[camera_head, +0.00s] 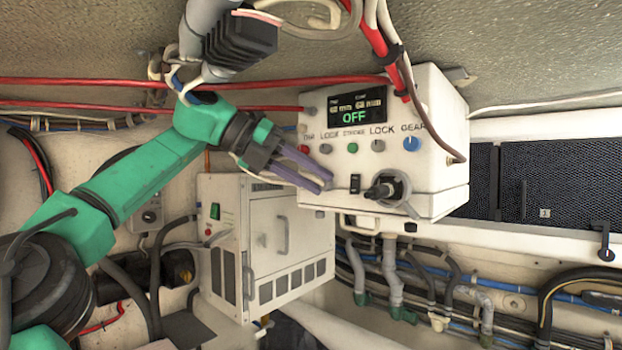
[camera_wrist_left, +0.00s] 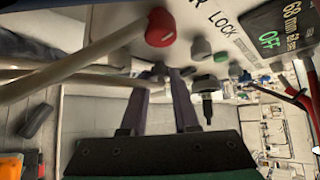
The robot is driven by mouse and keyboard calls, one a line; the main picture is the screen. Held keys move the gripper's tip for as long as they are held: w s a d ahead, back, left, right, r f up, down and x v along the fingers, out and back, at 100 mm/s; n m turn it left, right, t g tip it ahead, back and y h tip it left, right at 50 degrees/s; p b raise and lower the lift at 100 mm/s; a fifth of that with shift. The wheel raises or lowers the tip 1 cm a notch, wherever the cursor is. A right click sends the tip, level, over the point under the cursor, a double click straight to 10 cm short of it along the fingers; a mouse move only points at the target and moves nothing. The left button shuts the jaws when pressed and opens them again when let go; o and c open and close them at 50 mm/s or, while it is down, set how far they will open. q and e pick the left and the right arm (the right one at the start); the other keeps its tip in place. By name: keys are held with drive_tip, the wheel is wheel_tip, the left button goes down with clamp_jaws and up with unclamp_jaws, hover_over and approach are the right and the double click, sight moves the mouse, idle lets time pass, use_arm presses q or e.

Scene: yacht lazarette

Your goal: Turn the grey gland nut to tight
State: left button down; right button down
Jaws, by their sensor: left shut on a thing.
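My left gripper (camera_head: 325,180) reaches in from the left to the lower left of the white control box (camera_head: 448,120). Its two purple fingers are shut on a small grey part at the box face, which I take to be the grey gland nut. In the left wrist view the grey gland nut (camera_wrist_left: 159,71) shows between the fingertips (camera_wrist_left: 161,80), below a red knob (camera_wrist_left: 160,27). In the head view the fingers mostly hide it. Its tightness cannot be read. My right gripper is not in view.
The box face carries a display reading OFF (camera_head: 355,108), a blue knob (camera_head: 411,143) and a black lever (camera_head: 384,190) right of my fingers. A white vented unit (camera_head: 270,245) stands below. Hoses fill the lower right.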

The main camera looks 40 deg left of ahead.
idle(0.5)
use_arm(q)
drive_tip(key=c, duration=0.7)
unclamp_jaws()
drive_tip(key=shift+w, duration=0.1)
drive_tip(key=shift+o, duration=0.2)
drive_tip(key=shift+a+r, duration=0.15)
drive_tip(key=s+a+r, duration=0.1)
drive_tip(key=s+a, duration=0.6)
drive_tip(key=s, duration=0.5)
drive_tip(key=shift+a, duration=0.4)
